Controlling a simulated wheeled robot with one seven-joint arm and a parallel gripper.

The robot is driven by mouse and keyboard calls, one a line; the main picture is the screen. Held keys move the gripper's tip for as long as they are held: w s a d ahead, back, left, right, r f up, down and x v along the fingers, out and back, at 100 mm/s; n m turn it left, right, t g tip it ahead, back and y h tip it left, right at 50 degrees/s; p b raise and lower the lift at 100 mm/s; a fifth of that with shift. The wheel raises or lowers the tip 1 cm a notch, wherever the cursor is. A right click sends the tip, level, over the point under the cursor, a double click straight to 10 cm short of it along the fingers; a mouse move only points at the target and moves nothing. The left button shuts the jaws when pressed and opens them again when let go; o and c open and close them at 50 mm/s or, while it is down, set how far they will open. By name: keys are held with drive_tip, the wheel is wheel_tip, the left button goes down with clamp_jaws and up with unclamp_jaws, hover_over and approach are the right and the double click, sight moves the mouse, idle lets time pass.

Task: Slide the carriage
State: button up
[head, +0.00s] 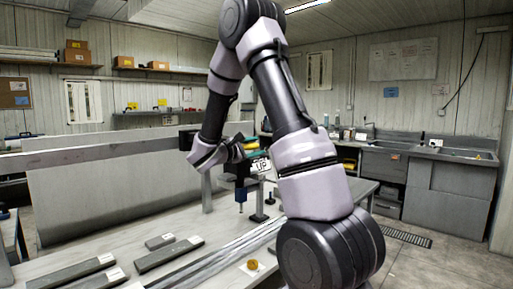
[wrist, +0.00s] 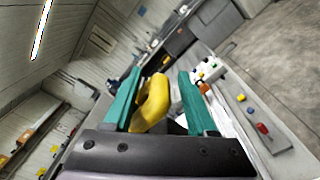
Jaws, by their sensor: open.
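In the wrist view my gripper (wrist: 157,74) is open, with two teal fingers spread apart. A yellow looped handle (wrist: 152,104) stands between them, closer to the left finger; I cannot tell whether they touch. In the head view my gripper is mostly hidden by my arm. A long grey rail (head: 95,153) crosses above the bench from the left towards my wrist. A dark assembly with a blue part (head: 241,194) hangs near the rail's right end, by a white "UP" label (head: 261,165). It may be the carriage, but my arm hides much of that area.
The bench (head: 110,259) below carries several dark bars (head: 168,254) with white end labels, long pale channels and a small orange-yellow knob (head: 252,265).

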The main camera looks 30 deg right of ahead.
drive_tip(key=shift+w+d, duration=0.15)
drive_tip(key=shift+d, duration=0.2)
clamp_jaws()
drive_tip(key=shift+f, duration=0.1)
